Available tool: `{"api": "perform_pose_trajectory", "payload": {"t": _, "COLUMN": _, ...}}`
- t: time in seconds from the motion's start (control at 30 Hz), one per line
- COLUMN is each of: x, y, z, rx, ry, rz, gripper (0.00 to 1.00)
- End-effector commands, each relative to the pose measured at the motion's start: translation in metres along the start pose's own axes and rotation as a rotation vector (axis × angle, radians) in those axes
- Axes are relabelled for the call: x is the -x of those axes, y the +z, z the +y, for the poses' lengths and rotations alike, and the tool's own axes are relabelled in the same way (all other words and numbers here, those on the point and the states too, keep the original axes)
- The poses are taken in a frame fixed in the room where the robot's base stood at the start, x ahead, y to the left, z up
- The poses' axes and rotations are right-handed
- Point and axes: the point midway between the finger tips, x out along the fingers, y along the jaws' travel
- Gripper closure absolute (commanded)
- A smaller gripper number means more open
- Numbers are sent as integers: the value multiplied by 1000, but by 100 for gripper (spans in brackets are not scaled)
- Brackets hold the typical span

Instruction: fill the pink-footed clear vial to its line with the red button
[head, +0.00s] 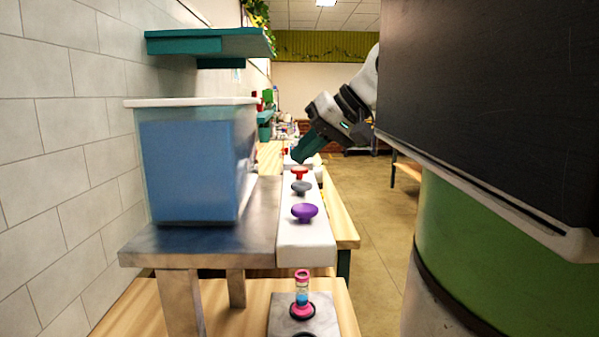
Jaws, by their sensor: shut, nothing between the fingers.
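The clear vial (302,292) with a pink foot and pink rim stands upright on a grey plate at the bottom of the head view. Blue liquid shows in its lower part; I cannot make out the fill line. The red button (299,171) is the farthest of three mushroom-shaped buttons on a white strip. My gripper (298,158) is shut and empty, slanting down with its dark teal fingertips just above the red button in the picture. I cannot tell whether they touch it.
A grey button (301,187) and a purple button (305,212) stand nearer on the white strip (306,250). A large tank of blue liquid (195,170) sits on a metal stand (200,246) at left, below a teal shelf (209,43). Floor is open to the right of the bench.

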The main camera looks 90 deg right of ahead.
Motion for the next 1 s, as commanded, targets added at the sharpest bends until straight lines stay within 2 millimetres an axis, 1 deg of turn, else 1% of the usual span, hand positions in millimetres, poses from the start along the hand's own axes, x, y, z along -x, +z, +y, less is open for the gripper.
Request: {"api": "perform_pose_trajectory", "payload": {"t": 1.0, "x": -5, "y": 4, "z": 4, "rx": 0, "ry": 0, "rz": 0, "gripper": 100}}
